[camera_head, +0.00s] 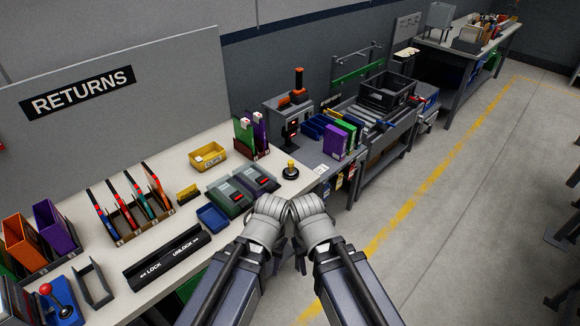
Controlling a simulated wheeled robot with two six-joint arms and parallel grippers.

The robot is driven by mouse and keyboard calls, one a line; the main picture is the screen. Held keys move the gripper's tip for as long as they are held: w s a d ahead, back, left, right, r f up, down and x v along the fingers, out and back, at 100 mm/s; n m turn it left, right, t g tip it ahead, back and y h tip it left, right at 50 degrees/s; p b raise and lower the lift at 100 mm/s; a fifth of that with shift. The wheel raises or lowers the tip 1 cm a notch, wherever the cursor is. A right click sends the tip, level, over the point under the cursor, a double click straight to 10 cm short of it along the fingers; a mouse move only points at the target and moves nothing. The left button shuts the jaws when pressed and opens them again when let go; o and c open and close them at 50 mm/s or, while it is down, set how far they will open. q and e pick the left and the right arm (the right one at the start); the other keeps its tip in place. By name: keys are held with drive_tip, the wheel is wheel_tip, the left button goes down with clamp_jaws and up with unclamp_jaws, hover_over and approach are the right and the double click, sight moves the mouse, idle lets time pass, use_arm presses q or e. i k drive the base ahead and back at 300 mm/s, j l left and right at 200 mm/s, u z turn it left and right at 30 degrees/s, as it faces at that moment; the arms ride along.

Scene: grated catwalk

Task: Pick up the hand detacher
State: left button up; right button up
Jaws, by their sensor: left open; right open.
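My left gripper (278,246) and my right gripper (301,257) are close together at the front edge of the white counter (152,238). Both are open; their fingers are small and partly hidden by my wrists. I cannot tell for sure which item is the hand detacher.
Near my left gripper are two dark green-grey devices (229,196), a blue tray (213,217) and a black LOCK/UNLOCK bar (165,262). A yellow bin (207,157) and upright binders (252,134) stand behind. Clear floor (440,220) lies right of my arms.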

sight(291, 172)
drive_tip(key=i+l+u, duration=0.1)
drive_tip(key=i, duration=0.35)
drive_tip(key=i+l+u, duration=0.1)
drive_tip(key=i+l, duration=0.2)
drive_tip(key=i+l+u, duration=0.1)
drive_tip(key=i+l, duration=0.15)
drive_tip(key=i, duration=0.25)
